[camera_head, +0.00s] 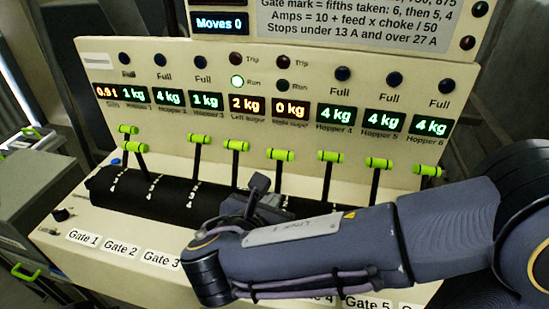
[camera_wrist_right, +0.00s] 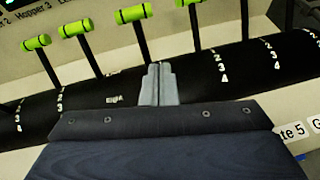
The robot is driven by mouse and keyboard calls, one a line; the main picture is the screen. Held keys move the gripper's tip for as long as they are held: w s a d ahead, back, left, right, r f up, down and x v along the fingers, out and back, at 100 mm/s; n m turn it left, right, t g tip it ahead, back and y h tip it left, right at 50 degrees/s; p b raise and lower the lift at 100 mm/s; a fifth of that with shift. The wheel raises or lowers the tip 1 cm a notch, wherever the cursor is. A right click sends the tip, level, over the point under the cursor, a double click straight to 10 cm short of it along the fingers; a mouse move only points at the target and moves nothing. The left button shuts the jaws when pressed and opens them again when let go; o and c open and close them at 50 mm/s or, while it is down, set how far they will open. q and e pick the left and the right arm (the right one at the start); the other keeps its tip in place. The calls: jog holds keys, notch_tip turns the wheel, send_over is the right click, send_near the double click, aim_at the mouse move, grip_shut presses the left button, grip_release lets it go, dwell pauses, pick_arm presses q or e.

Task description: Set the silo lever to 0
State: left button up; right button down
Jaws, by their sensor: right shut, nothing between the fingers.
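The silo readout (camera_head: 107,92) at the far left of the panel shows an orange figure, about 0.9 t. Below it, two green-handled levers stand close together, a rear one (camera_head: 127,129) and a front one (camera_head: 136,147); I cannot tell which is the silo lever, nor read its mark. My right gripper (camera_head: 259,183) is shut and empty, in front of the black drum (camera_head: 160,193), well right of these levers. Its closed fingers (camera_wrist_right: 157,84) show against the drum in the right wrist view. My left gripper is not in view.
More green-handled levers, such as this one (camera_head: 201,139), rise from the drum in a row to the right. Gate labels (camera_head: 120,250) line the front ledge. My right arm covers the right front of the console. A grey cabinet (camera_head: 40,195) stands at the left.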

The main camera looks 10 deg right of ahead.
notch_tip(320, 180, up, 2)
jog(key=a+n+t, duration=0.2)
jog(key=y+p, duration=0.1)
jog(key=p, duration=0.1)
send_near(280, 157)
jog(key=x, duration=0.7)
jog(key=shift+s, duration=0.1)
